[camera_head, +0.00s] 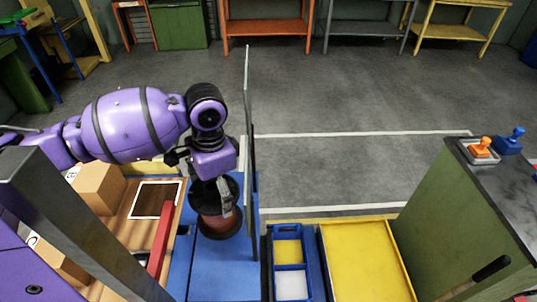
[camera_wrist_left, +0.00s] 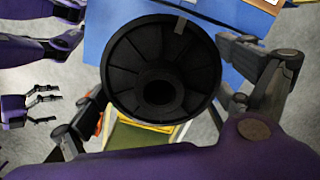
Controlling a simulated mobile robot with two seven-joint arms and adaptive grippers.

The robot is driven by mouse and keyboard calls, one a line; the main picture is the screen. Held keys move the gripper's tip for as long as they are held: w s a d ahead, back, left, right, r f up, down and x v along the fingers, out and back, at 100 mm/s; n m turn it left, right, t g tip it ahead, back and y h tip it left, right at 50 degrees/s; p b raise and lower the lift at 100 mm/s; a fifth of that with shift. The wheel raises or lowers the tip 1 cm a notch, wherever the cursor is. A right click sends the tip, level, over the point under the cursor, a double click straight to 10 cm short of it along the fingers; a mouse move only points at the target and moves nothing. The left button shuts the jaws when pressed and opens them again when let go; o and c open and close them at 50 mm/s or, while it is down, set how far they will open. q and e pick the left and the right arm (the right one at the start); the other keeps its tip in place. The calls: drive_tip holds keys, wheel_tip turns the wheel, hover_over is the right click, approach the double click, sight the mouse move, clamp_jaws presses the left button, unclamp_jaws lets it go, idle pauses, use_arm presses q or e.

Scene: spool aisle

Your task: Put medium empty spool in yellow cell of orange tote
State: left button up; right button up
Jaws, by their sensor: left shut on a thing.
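My left gripper (camera_head: 222,197) is shut on a spool (camera_head: 219,222) with black flanges and a reddish-brown middle. The spool is upright over a blue surface, and I cannot tell whether it touches it. In the left wrist view the round black flange (camera_wrist_left: 135,60) with its dark centre hole fills the space between the fingers. No orange tote is clear to me. A blue divided bin with a yellow cell (camera_head: 287,250) and a whitish cell (camera_head: 291,285) stands right of the spool. Purple parts with grey fingers (camera_wrist_left: 42,100) show at the left wrist view's left edge, their state unclear.
A thin dark upright panel (camera_head: 249,130) stands between the spool and the bin. A yellow tray (camera_head: 362,262) lies right of the bin. A green cabinet (camera_head: 440,215) bears orange and blue stamp-like things. Cardboard boxes (camera_head: 97,187) and a red bar (camera_head: 160,238) are at left.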

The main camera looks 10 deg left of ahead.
use_arm(q)
wheel_tip(320, 180, down, 8)
drive_tip(key=shift+b, duration=0.3)
drive_tip(key=shift+w, duration=0.1)
idle(0.3)
drive_tip(key=o, duration=1.5)
drive_tip(key=shift+f, duration=0.1)
drive_tip(key=shift+c, duration=0.2)
